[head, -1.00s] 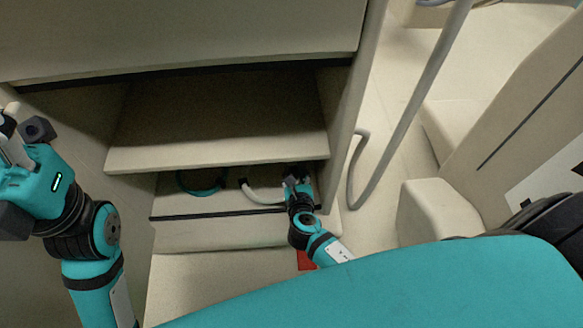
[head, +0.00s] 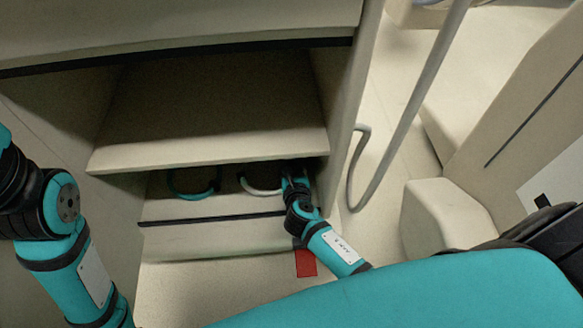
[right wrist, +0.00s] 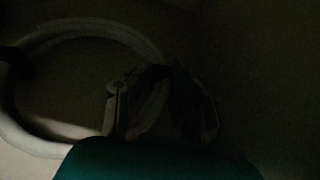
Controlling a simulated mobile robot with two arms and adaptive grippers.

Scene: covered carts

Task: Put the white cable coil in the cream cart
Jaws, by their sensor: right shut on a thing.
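The white cable coil (head: 262,191) lies in the low front bay of the cream cart (head: 210,240), under a shelf. In the right wrist view the coil (right wrist: 40,140) is a pale ring with a dark band on its left side. My right gripper (head: 294,178) reaches in under the shelf and is shut on the coil's right side. In the right wrist view its fingers (right wrist: 160,110) stand at the ring's right edge, in deep shade. My left arm is at the left edge of the head view, with its gripper out of frame.
A teal cable coil (head: 193,194) lies left of the white one in the same bay. The shelf (head: 210,148) hangs low over both. A grey tube handle (head: 410,110) stands at the right. A red patch (head: 305,263) shows below my right forearm.

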